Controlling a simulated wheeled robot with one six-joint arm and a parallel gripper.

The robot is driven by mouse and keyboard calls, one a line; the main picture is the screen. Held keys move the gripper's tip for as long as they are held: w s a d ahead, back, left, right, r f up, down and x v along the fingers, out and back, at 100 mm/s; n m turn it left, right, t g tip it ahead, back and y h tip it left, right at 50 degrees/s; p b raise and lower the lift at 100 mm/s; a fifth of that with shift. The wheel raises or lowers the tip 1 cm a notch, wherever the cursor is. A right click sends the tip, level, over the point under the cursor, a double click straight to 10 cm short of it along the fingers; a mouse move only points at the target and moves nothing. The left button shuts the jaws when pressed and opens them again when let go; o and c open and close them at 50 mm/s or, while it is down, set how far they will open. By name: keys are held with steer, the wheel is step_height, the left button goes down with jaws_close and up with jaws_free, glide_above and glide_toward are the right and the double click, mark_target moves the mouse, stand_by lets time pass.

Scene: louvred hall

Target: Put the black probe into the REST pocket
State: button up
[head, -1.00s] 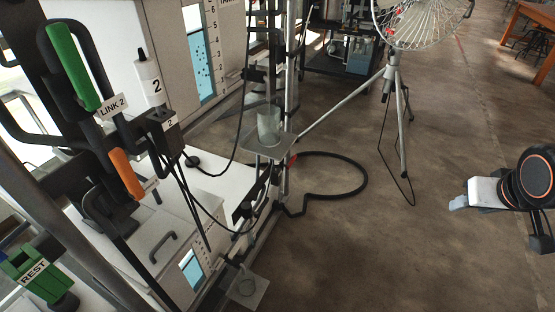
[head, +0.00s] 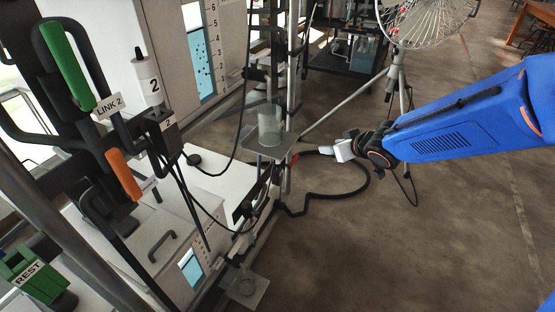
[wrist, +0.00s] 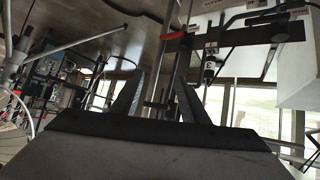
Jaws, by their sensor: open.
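The REST pocket (head: 35,285) is a green block with a white REST label at the lower left of the head view. A white probe with a black tip, marked 2 (head: 148,80), stands in a black holder (head: 163,133) also marked 2. I cannot make out a black probe for certain; a dark piece with a white 3 label (wrist: 210,64) hangs ahead in the wrist view. My gripper (head: 338,151) is right of the rack and well apart from probe and pocket. In the wrist view its two fingers (wrist: 157,92) are spread, with nothing between them.
A green handle (head: 67,65) and an orange handle (head: 124,174) sit on the rack, by the LINK 2 label. A wire dish on a tripod (head: 395,85) stands behind my arm. A black hose loops on the open floor.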

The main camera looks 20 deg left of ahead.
mark_target(278, 166)
steer(key=shift+s+a+f+n+g+y, duration=0.1)
steer(key=shift+a+f+n+g+y, duration=0.35)
steer(key=shift+a+f, duration=2.1)
steer(key=shift+a+f+n+g+y, duration=0.45)
steer(key=shift+a+f, duration=0.75)
steer(key=shift+a, duration=2.6)
steer(key=shift+s+a+f+n+g+y, duration=0.1)
steer(key=shift+a+f+n+g+y, duration=0.35)
steer(key=shift+a+f, duration=2.1)
steer(key=shift+a+r, duration=0.6)
steer(key=shift+r, duration=0.05)
jaws_close()
